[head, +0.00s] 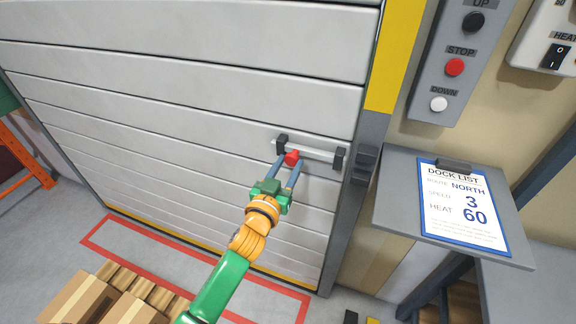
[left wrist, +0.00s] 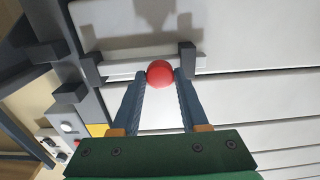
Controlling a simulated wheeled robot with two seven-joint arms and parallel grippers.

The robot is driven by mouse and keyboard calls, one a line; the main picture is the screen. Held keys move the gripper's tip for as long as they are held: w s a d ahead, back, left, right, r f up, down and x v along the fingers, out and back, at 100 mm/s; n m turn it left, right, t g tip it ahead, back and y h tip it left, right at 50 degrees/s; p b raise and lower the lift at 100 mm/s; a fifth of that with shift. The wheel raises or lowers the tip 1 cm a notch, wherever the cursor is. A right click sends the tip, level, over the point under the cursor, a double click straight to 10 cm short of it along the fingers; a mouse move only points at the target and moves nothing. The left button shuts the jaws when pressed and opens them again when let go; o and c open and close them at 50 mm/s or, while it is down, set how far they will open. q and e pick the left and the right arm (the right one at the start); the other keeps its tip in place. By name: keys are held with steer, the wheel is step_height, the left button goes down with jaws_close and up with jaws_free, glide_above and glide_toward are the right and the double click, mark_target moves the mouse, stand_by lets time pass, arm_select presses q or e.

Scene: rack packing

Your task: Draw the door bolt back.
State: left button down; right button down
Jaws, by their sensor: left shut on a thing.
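The door bolt (head: 319,154) is a pale metal bar held by two dark brackets on the grey slatted door (head: 200,100). Its red knob (head: 291,157) sits nearer the left bracket (head: 281,144) than the right bracket (head: 339,157). A dark catch (head: 364,163) is on the door frame to the right; I see no bar in the gap before it. My left gripper (head: 285,169) is shut on the red knob, its blue fingers on either side. The knob also shows between the fingertips in the left wrist view (left wrist: 160,73). My right gripper is not in view.
A grey control panel (head: 432,60) with UP, STOP and DOWN buttons is at the upper right. Below it a shelf (head: 400,215) holds the dock list (head: 462,207). Cardboard boxes (head: 80,298) stand at the lower left, near red floor lines (head: 150,243).

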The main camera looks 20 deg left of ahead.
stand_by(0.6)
arm_select(q)
steer(key=shift+d, duration=0.35)
steer(key=shift+c, duration=2)
jaws_free()
steer(key=s, duration=0.7)
steer(key=shift+b, duration=0.4)
steer(key=shift+f, duration=0.1)
